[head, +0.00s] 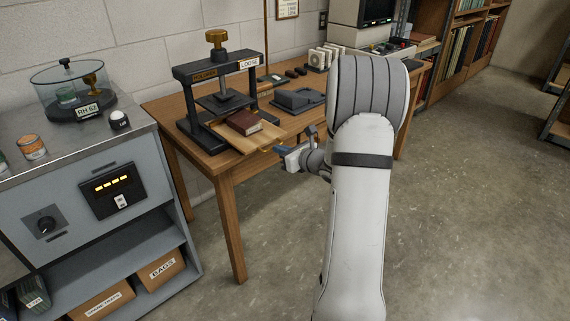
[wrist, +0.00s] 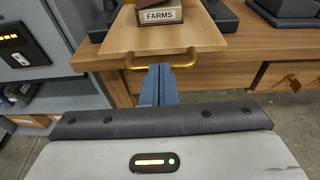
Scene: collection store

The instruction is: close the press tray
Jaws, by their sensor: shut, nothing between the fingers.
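The press (head: 218,88) is a black frame with a brass screw knob on the wooden table. Its wooden tray (head: 243,138) sticks out over the table's front edge, and it also shows in the wrist view (wrist: 130,38). A dark red book (head: 243,122) lies on the tray; its label reads FARMS in the wrist view (wrist: 162,15). A brass handle (wrist: 161,63) is on the tray's front edge. My gripper (wrist: 159,72) has its blue fingers together and empty, at the middle of the handle; I cannot tell whether they touch it. In the head view my gripper (head: 281,150) is just right of the tray front.
A dark grey device (head: 297,101) sits right of the press. A grey cabinet (head: 75,185) with a glass-domed stand (head: 75,95) is at the left. The floor (head: 455,200) to the right is clear.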

